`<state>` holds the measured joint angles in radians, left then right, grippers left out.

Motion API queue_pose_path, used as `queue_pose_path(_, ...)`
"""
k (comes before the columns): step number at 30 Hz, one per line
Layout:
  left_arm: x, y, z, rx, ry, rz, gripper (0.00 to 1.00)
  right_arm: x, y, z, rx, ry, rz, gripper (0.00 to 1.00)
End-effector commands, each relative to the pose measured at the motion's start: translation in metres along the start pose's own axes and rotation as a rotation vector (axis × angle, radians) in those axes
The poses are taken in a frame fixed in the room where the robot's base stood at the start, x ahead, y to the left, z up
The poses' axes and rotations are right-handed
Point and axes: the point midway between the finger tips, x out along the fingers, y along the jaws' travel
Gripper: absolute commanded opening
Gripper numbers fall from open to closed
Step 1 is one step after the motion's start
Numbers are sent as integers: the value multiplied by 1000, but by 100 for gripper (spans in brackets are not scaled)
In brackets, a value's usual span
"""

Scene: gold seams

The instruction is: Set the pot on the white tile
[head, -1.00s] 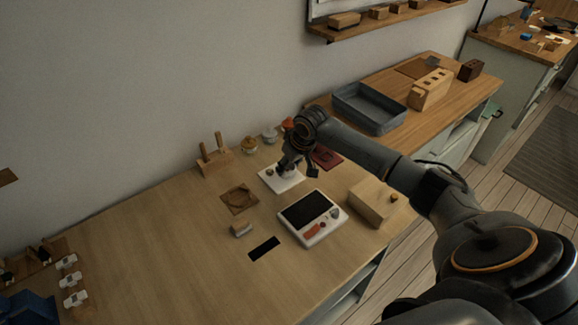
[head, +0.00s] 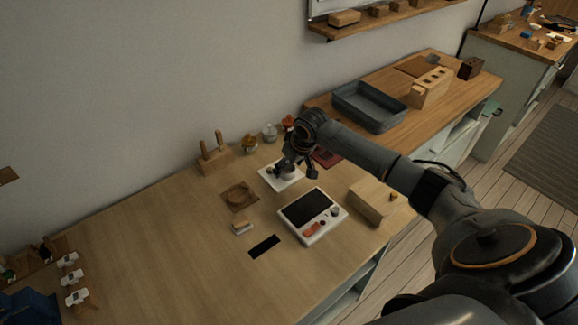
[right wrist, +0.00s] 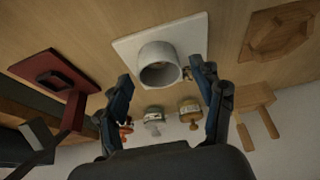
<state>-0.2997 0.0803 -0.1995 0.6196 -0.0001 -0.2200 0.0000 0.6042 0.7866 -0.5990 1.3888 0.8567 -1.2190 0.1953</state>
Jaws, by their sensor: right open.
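The grey pot (right wrist: 158,60) stands on the white tile (right wrist: 125,45) in the right wrist view, its round mouth facing the camera. My right gripper (right wrist: 160,82) is open, one finger on each side of the pot, with small gaps visible. A small piece beside the pot near the right-hand finger may be its handle. In the head view my right gripper (head: 296,171) is over the white tile (head: 271,182) and largely hides the pot. My left gripper is not in view.
Beside the tile are a wooden plate (head: 240,196), a device with a dark screen (head: 311,213) and a red plate (right wrist: 55,75). Several small lidded jars (head: 269,133) stand behind. A wooden box (head: 369,203) is at right.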

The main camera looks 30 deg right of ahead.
Motion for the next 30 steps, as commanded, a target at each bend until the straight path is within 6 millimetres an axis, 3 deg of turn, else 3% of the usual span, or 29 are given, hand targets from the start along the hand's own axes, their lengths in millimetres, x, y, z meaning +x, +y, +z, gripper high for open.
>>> queue_pose_path(12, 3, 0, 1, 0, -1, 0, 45, -80, 1, 0, -2, 3, 1, 67)
queue_pose_path(18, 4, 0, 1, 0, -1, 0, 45, -109, 1, -1, 0, 2, 1, 67)
queue_pose_path(30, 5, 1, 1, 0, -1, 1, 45, -119, 0, 0, 0, 0, 0, 67)
